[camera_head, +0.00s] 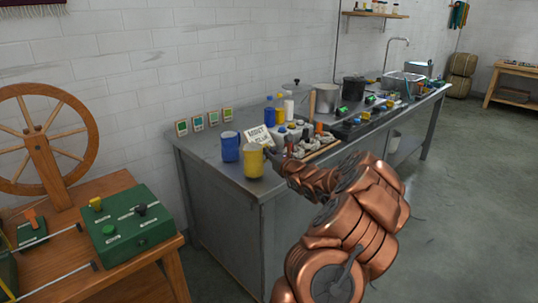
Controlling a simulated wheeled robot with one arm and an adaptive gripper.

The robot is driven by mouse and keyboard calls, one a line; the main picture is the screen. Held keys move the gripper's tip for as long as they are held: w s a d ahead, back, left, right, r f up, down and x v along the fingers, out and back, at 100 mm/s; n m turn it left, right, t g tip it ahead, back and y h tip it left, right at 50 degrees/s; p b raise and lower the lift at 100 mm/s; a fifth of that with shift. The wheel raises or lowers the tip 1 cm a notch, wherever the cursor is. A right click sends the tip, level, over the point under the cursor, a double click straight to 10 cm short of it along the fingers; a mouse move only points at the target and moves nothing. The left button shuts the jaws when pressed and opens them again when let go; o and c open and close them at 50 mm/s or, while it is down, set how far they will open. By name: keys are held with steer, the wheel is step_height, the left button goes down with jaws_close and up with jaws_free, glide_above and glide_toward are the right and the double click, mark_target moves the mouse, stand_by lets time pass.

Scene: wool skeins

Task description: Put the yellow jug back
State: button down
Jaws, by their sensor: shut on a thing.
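The yellow jug (253,161) is at the near left corner of the grey metal counter (266,191), upright as far as I can see. I cannot tell whether its base touches the counter top. My gripper (268,152) is at the jug's right side and is shut on it. The fingers are small and dark here, so their exact hold is hard to make out. A blue jug (230,146) stands just left of the yellow jug, close beside it.
A white sign (258,136) with lettering stands behind the jugs. Bottles (270,111), a tray of small items (319,148) and pots (326,97) crowd the counter farther right. A wooden table with a green box (130,225) and a spinning wheel (44,140) is at left.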

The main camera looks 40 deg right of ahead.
steer(key=shift+f, duration=0.4)
steer(key=shift+f, duration=0.1)
steer(key=c, duration=1.2)
jaws_free()
steer(key=shift+c, duration=0.2)
steer(key=v, duration=1)
steer(key=shift+r+b, duration=0.2)
steer(key=shift+b, duration=0.1)
steer(key=shift+v, duration=1.05)
